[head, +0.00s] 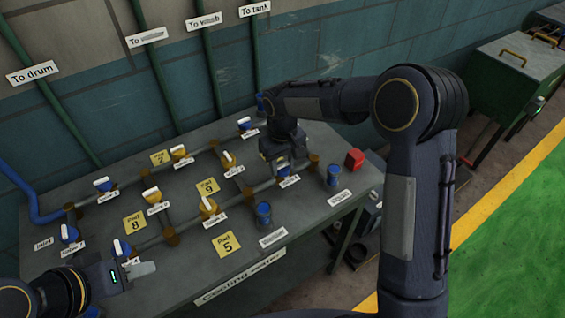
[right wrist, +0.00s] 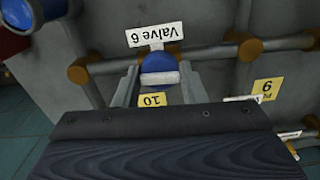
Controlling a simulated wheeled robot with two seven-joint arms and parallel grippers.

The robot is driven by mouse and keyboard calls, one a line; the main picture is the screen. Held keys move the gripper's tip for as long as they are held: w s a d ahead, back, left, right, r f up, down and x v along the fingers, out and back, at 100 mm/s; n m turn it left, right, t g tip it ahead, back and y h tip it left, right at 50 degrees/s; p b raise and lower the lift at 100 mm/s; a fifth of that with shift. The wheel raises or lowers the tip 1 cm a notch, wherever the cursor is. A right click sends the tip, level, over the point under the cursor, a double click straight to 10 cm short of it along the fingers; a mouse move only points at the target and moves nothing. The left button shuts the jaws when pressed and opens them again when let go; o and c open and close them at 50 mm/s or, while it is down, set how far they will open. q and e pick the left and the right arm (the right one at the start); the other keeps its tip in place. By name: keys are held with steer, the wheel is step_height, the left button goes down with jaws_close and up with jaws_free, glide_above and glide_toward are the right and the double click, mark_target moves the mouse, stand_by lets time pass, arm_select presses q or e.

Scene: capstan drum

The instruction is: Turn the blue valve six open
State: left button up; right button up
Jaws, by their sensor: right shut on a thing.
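Blue valve six, with a white handle bar, shows in the right wrist view (right wrist: 158,63) beside its upside-down "Valve 6" label (right wrist: 154,35). In the head view the label (head: 289,181) lies just in front of my right gripper (head: 283,168), and the valve is mostly hidden by the gripper. My right gripper points down at the valve, its fingers on both sides, shut on it. My left gripper (head: 138,268) is empty-looking near the bench's front left, close to another blue valve; its finger gap is unclear.
The bench (head: 180,258) carries brown-jointed pipes and several blue and yellow valves. Yellow pad labels (head: 225,244) lie between them. A blue cup-like part (head: 264,214) and a red block (head: 354,158) sit to the front and right. A wall with green pipes stands behind.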

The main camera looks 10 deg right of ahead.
mark_target(283, 164)
steer(key=shift+n, duration=0.5)
steer(key=o, duration=1)
step_height(283, 164, up, 7)
steer(key=shift+f+b, duration=0.15)
steer(key=shift+b, duration=0.2)
steer(key=shift+r, duration=0.55)
